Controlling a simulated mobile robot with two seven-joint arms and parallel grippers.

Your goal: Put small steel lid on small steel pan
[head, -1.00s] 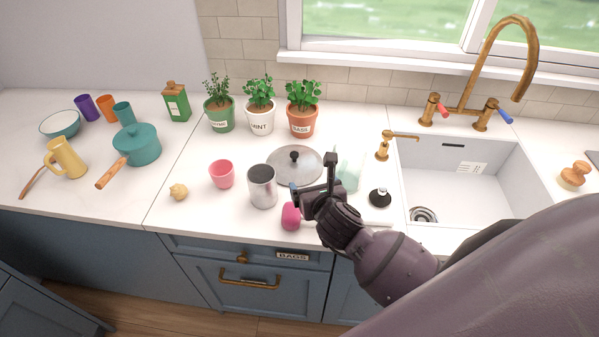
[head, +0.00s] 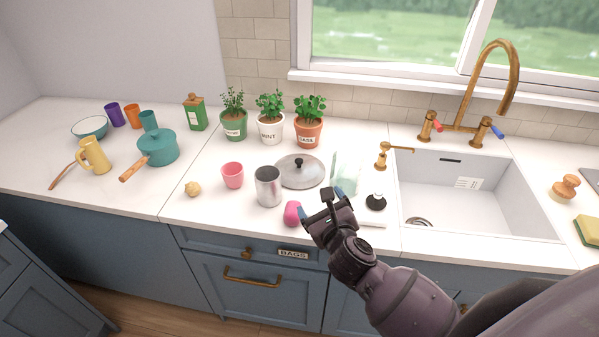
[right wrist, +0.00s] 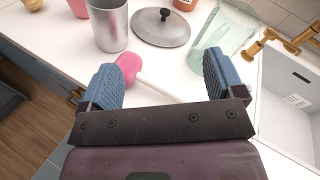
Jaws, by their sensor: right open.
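The steel lid (head: 301,171) with a black knob lies flat on the counter behind the steel cup; it also shows at the top of the right wrist view (right wrist: 160,29). No steel pan is clearly visible; the only pan-like vessel is a teal pot (head: 158,149) with a wooden handle at the left. My right gripper (head: 325,204) is open and empty, near the counter's front edge, in front of the lid and apart from it. Its blue fingertips show in the right wrist view (right wrist: 163,84). My left gripper is not in view.
Potted herbs (head: 270,122) stand behind. The sink (head: 465,190) lies at right.

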